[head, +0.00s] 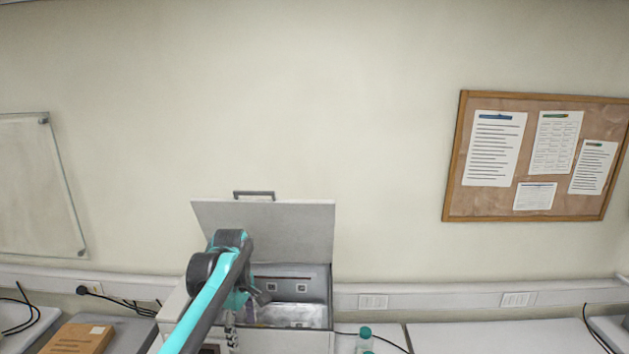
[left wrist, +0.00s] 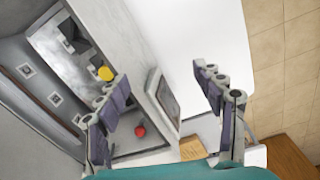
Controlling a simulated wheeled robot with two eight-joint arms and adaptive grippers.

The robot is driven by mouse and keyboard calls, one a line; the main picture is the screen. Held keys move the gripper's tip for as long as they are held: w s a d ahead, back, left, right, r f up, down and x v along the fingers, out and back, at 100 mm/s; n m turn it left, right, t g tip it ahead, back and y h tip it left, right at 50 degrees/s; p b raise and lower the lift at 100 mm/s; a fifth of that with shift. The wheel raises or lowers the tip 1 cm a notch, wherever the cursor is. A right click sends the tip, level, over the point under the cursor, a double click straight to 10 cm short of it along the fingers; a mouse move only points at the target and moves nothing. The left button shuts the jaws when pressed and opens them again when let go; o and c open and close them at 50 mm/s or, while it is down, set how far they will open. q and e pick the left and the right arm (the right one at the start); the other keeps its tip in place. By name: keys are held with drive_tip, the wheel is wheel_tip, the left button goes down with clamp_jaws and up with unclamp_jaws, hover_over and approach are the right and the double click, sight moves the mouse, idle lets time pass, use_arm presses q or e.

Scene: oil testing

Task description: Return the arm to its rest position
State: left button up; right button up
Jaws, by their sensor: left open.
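My left arm (head: 212,305), teal and dark grey, reaches over the front of an open white machine (head: 290,342). Its lid (head: 285,228) stands raised at the back. My left gripper (head: 245,312) is at the machine's left part, partly hidden by my own arm. The machine's inside shows there beside the left finger, with a yellow part (left wrist: 106,73) and a red part (left wrist: 140,131). My right gripper is not in view.
A green-capped bottle (head: 365,337) stands right of the machine. A brown box (head: 78,338) lies on the left, near black cables (head: 120,302). The white bench top (head: 500,338) at right is clear. A corkboard (head: 540,157) hangs on the wall.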

use_arm(q)
drive_tip(key=s+f+m+t+b, duration=0.3)
drive_tip(key=s+f+m+b, duration=0.4)
drive_tip(key=s+f+b, duration=0.5)
drive_tip(key=s+f+m+t+b, duration=0.3)
drive_tip(key=s+f+m+b, duration=0.4)
drive_tip(key=s+f+b, duration=0.5)
wheel_tip(320, 180, down, 6)
drive_tip(key=shift+r+m+t+b, duration=0.1)
drive_tip(key=shift+m+t+b, duration=0.3)
drive_tip(key=shift+b, duration=0.4)
drive_tip(key=shift+s+a, duration=0.1)
